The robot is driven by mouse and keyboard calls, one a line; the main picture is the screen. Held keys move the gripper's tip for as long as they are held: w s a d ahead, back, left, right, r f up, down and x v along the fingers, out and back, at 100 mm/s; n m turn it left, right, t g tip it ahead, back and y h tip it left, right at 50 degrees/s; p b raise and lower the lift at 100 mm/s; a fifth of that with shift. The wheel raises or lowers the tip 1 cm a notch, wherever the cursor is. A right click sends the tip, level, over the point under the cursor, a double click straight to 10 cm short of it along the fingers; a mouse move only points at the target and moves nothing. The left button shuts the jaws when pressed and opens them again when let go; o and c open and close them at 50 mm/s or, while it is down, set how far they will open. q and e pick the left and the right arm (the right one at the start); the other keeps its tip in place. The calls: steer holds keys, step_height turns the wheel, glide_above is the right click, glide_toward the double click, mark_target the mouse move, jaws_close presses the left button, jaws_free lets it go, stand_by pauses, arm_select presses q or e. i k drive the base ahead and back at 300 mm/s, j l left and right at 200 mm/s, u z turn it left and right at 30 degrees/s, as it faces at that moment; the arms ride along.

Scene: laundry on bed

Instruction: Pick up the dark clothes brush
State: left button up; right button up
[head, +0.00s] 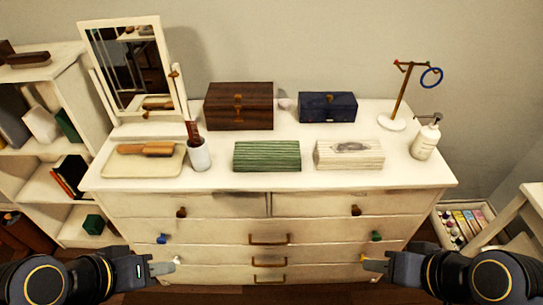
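A dark brown block-shaped object (27,58), perhaps the dark clothes brush, lies on top of the white shelf at the far left; its bristles cannot be made out. A lighter brown brush (146,149) lies on a cream tray (115,165) on the dresser. A dark brown handled item (193,132) stands in a white cup (200,155); its lower part is hidden. My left gripper (174,267) and my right gripper (364,265) are low in front of the drawers, apart from all of these. Neither visibly holds anything; their finger gaps are unclear.
The dresser top (300,187) also holds a mirror (132,65), a brown wooden box (239,106), a navy box (328,107), a green ribbed box (267,156), a pale box (349,154), a ring stand (392,122) and a pump bottle (426,140). Its front strip is clear.

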mark_target(24, 60)
steer(key=u, duration=1.45)
steer(key=z, duration=1.65)
steer(key=u, duration=1.65)
